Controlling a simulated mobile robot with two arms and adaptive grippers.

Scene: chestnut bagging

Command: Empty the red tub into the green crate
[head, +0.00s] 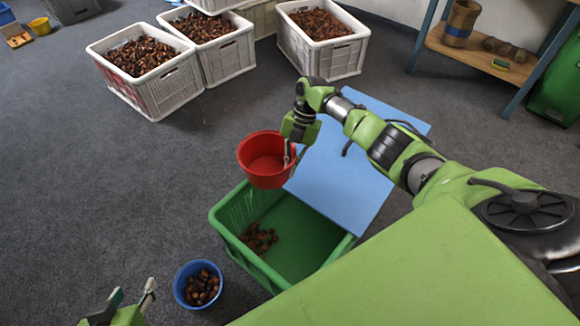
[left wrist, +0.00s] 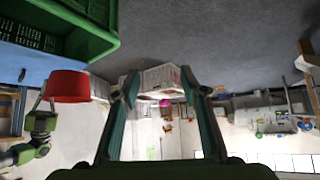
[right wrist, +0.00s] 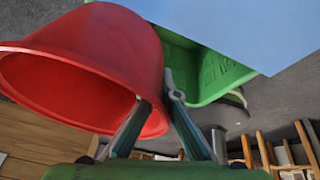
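The red tub (head: 266,160) hangs in the air by the far edge of the green crate (head: 222,226), its visible inside bare. My right gripper (head: 288,152) is shut on the tub's rim at its right side. In the right wrist view the tub (right wrist: 110,50) fills the upper left, one finger on each side of its wall. The green crate stands on the floor with a small heap of chestnuts (head: 258,238) at its left end. My left gripper (head: 133,298) is open and empty at the lower left; its spread fingers (left wrist: 165,88) show in the left wrist view.
A blue tub (head: 178,287) of chestnuts stands left of the crate, near my left gripper. A light blue board (head: 345,175) lies right of the crate. White crates (head: 160,92) full of chestnuts stand at the back. A wooden shelf (head: 480,60) is at the right.

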